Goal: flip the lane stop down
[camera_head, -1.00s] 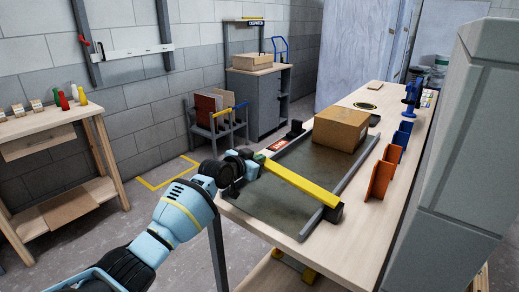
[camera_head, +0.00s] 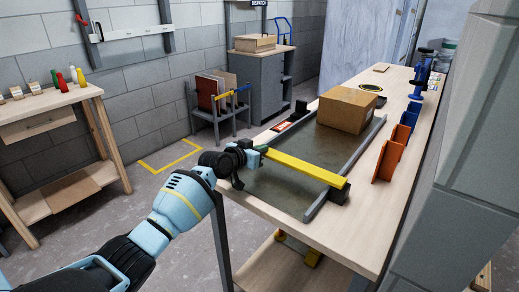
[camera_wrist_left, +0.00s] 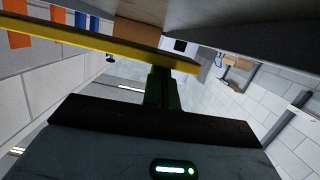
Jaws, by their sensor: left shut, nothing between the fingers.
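The lane stop is a yellow bar (camera_head: 300,168) hinged at a dark block (camera_head: 338,194) on the right side of the dark lane (camera_head: 280,190). It reaches across the lane, and its left end looks slightly higher than lying flat. My left gripper (camera_head: 256,151) is at the bar's left end, with shut, empty fingers. In the left wrist view the bar (camera_wrist_left: 100,42) crosses above the green-dark fingers (camera_wrist_left: 162,80), close to their tips. Whether they touch it I cannot tell. My right gripper is not in view.
A cardboard box (camera_head: 346,110) sits in the lane behind the bar. Orange (camera_head: 388,160) and blue (camera_head: 402,133) upright pieces stand to the right on the workbench (camera_head: 350,245). A grey pillar (camera_head: 460,150) rises at the right. Floor is free left of the bench.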

